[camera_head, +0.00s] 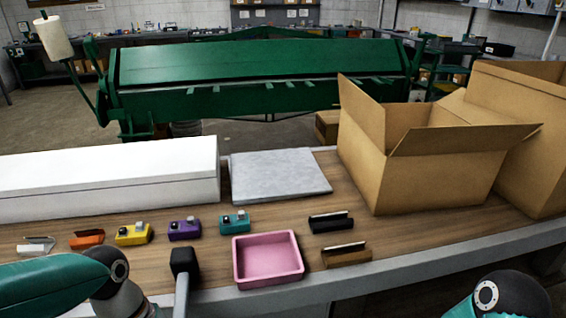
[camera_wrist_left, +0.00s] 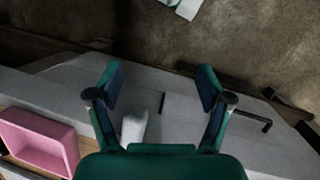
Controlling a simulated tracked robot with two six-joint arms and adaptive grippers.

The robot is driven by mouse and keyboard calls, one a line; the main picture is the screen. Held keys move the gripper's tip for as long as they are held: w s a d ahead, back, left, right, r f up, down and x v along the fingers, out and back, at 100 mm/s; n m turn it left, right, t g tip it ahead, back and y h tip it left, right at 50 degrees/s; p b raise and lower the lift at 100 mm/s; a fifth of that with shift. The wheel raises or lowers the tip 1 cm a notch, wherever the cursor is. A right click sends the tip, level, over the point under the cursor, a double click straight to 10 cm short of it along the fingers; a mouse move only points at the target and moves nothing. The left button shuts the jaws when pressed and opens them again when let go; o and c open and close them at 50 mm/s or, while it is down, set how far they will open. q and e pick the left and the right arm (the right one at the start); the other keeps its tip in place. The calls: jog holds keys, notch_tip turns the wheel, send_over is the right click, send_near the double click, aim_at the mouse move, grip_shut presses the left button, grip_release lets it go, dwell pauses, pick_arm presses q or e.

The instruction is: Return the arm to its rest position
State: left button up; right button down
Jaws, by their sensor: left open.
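My left gripper (camera_wrist_left: 160,76) is open and shows in the left wrist view, with nothing between its fingers. It hangs beyond the bench's edge, to the right of the pink tray (camera_wrist_left: 38,142) in that view. In the head view, my left arm's green link and grey joint are at the lower left, in front of the bench; the gripper itself is not visible there. Part of my right arm shows at the bottom right, and its gripper is out of view.
The bench (camera_head: 205,212) holds a pink tray (camera_head: 268,279), an open cardboard box (camera_head: 435,178), a long white block (camera_head: 110,184), a grey slab (camera_head: 280,174) and several small coloured parts. A black-headed grey post (camera_head: 185,263) rises at the front edge. A green machine (camera_head: 260,65) stands behind.

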pick_arm(q)
jog(key=s+d+f+m+t+p, duration=0.1)
jog(key=d+f, duration=0.2)
jog(key=f, duration=0.6)
jog(key=s+d+f+m+h+p, duration=0.1)
jog(key=d+f, duration=0.2)
jog(key=f, duration=0.5)
jog(key=s+d+f+m+t+p, duration=0.1)
jog(key=d+f+p, duration=0.15)
jog(key=f, duration=0.65)
notch_tip(320, 180, up, 16)
jog(key=p, duration=1.5)
jog(key=shift+w+d+r, duration=0.15)
jog(key=shift+w+r, duration=0.1)
jog(key=shift+w, duration=0.05)
